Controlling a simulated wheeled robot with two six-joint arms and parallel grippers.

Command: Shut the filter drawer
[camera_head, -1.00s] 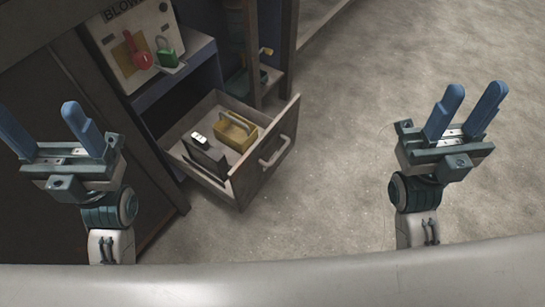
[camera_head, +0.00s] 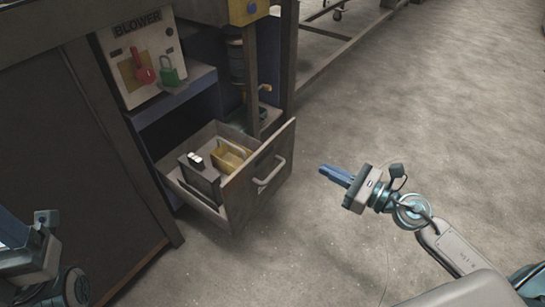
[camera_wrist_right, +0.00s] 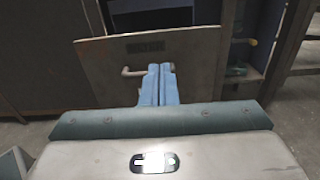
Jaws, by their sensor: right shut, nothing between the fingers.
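The filter drawer (camera_head: 240,203) stands open, pulled out of the cabinet, with a light bar handle (camera_head: 270,172) on its front. A yellow handled box (camera_head: 231,157) and a dark item with a white top (camera_head: 199,170) sit inside it. My right gripper (camera_head: 324,171) is shut and empty, to the right of the drawer front, pointing at it with a gap between. In the right wrist view its blue fingers (camera_wrist_right: 158,70) are together and overlap the drawer front (camera_wrist_right: 105,65) and part of the handle (camera_wrist_right: 130,72).
The cabinet has a BLOWER panel (camera_head: 140,58) with a red lock (camera_head: 144,72) and a green lock (camera_head: 171,72). A shelf (camera_head: 172,93) lies above the drawer. The concrete floor (camera_head: 400,110) to the right is clear.

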